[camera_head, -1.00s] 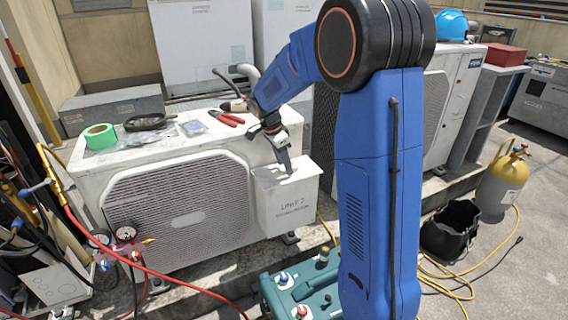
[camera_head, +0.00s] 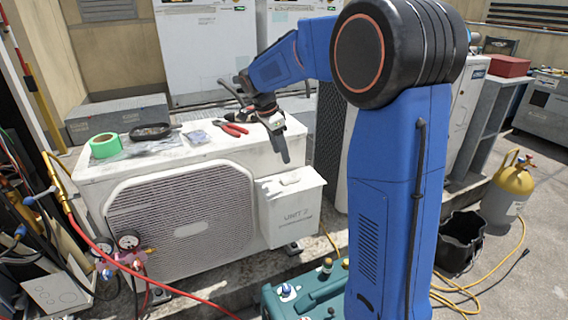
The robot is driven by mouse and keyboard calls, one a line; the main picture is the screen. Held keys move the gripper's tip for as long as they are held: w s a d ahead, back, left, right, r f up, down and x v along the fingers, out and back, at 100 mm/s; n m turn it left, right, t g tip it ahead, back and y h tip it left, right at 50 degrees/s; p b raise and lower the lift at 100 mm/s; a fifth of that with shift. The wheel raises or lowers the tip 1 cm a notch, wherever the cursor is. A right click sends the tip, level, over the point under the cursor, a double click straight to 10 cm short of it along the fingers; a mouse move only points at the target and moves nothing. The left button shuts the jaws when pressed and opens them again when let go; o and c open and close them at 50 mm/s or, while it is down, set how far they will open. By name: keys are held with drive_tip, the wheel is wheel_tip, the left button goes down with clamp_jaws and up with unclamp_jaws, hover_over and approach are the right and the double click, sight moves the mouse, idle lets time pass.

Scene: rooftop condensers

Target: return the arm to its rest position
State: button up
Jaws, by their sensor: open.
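My blue arm rises on the right of the head view and bends over to the left, with its black elbow joint at the top. My gripper (camera_head: 283,153) hangs at the arm's far end with its fingers pointing down. It is open, and I see nothing held in it. It is above the grey-white box marked UNIT 2 (camera_head: 288,218) at the right end of the near condenser (camera_head: 190,222), with a gap between fingers and box top. The fingers are seen nearly edge-on, so their spacing is hard to make out.
Green tape (camera_head: 104,145) and red-handled pliers (camera_head: 232,129) lie on the condenser top. A teal case (camera_head: 305,296) stands in front. A black bucket (camera_head: 461,242) and a yellow-topped cylinder (camera_head: 507,192) stand right. Gauges and red hoses crowd the left.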

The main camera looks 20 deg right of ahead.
drive_tip(key=v, duration=0.7)
drive_tip(key=s+a+n+t+y, duration=0.2)
drive_tip(key=s+n, duration=0.7)
drive_tip(key=s, duration=1.2)
drive_tip(key=s+a+f+n+t, duration=0.1)
drive_tip(key=s+f+n, duration=0.3)
drive_tip(key=s, duration=0.4)
drive_tip(key=s+a+f+n+t+y, duration=0.1)
drive_tip(key=s+f+n, duration=0.3)
drive_tip(key=s, duration=0.4)
drive_tip(key=shift+a+f+n+t, duration=0.25)
drive_tip(key=shift+f+n+t, duration=0.15)
drive_tip(key=shift+n, duration=0.1)
drive_tip(key=shift+s, duration=0.1)
